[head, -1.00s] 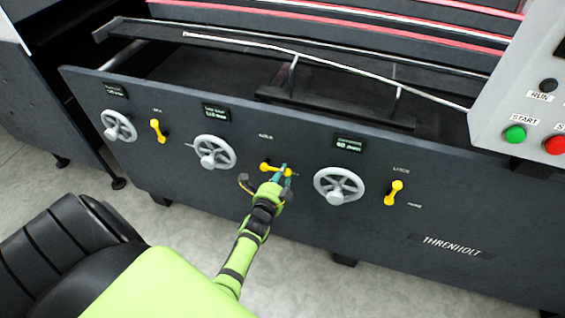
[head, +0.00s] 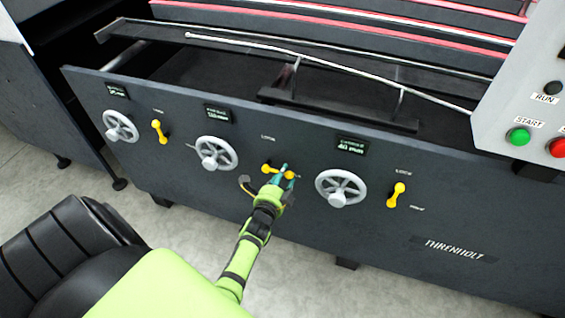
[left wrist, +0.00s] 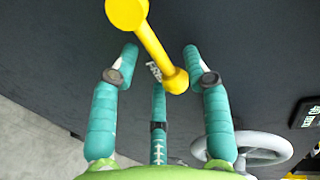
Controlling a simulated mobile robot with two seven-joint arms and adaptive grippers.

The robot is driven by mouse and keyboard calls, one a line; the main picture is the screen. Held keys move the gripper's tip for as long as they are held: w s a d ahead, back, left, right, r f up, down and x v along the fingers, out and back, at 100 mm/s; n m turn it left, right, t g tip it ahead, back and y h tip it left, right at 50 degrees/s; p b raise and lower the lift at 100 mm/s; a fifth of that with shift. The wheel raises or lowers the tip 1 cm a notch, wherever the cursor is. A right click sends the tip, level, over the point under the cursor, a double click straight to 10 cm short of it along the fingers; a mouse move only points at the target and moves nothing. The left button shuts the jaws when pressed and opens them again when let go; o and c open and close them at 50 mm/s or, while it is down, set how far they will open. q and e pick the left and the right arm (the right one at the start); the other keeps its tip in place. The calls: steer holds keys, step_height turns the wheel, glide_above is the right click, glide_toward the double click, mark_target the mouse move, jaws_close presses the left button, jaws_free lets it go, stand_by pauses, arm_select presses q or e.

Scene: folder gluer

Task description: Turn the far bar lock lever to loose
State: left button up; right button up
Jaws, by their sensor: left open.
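Three yellow lock levers sit on the dark front panel, and I cannot read which one is labelled as the far bar's. The middle lever (head: 267,168) lies nearly level, pointing sideways. In the left wrist view this lever (left wrist: 151,43) runs at a slant, with one round end between the fingertips. My left gripper (head: 285,172) is at this lever's right end. Its teal fingers (left wrist: 160,55) are open on both sides of that end, with visible gaps. The left lever (head: 159,131) and right lever (head: 396,195) stand near upright. My right gripper is not in view.
Grey handwheels flank the middle lever on the left (head: 216,153) and right (head: 341,187); another handwheel (head: 121,126) is farther left. A control box with a green START button (head: 518,136) stands at upper right. Open floor lies below the panel.

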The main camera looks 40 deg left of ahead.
arm_select(q)
steer(key=v, duration=0.7)
steer(key=shift+s, duration=0.25)
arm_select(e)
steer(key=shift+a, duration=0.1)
